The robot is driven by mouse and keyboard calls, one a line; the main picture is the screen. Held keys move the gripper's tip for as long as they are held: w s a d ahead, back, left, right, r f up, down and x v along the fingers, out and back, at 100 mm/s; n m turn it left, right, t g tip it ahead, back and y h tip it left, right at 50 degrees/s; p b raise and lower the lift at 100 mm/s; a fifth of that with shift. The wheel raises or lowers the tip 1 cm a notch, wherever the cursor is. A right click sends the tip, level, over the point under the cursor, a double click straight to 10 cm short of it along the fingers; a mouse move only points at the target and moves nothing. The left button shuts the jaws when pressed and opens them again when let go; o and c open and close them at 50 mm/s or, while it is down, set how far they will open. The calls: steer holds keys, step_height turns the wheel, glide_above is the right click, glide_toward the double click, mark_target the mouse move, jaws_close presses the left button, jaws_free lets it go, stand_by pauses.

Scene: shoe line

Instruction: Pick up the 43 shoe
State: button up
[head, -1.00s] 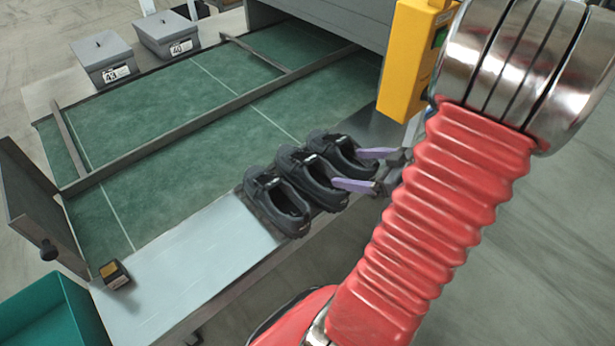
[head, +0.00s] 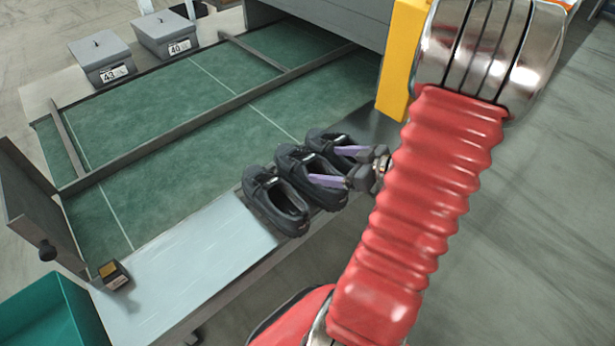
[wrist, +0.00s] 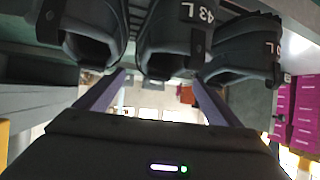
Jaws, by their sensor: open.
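Three dark shoes stand side by side at the edge of the green belt. In the wrist view the middle shoe (wrist: 172,45) carries a "43 L" mark; it appears to be the middle shoe (head: 303,176) in the head view. The right shoe in the wrist view (wrist: 245,50) has a partly cut-off mark ending in "0 L". The left shoe (wrist: 85,30) shows no readable mark. My gripper (head: 324,165) is open, its purple fingers reaching in at the shoes. In the wrist view my gripper (wrist: 158,76) has the 43 shoe between its finger lines, with no clear contact visible.
Grey lidded boxes labelled 43 (head: 101,57) and 40 (head: 165,35) stand beyond the belt (head: 150,130). A yellow post (head: 400,65) is close to my arm. A teal bin (head: 50,318) is at lower left.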

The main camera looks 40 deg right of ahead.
mark_target(311, 162)
steer(key=shift+w+a+f, duration=0.1)
steer(key=shift+w+f, duration=0.2)
steer(key=shift+w, duration=0.2)
steer(key=shift+x, duration=2.65)
steer(key=shift+c, duration=0.7)
steer(key=c, duration=1.6)
steer(key=shift+r, duration=5.05)
steer(key=shift+c, duration=0.7)
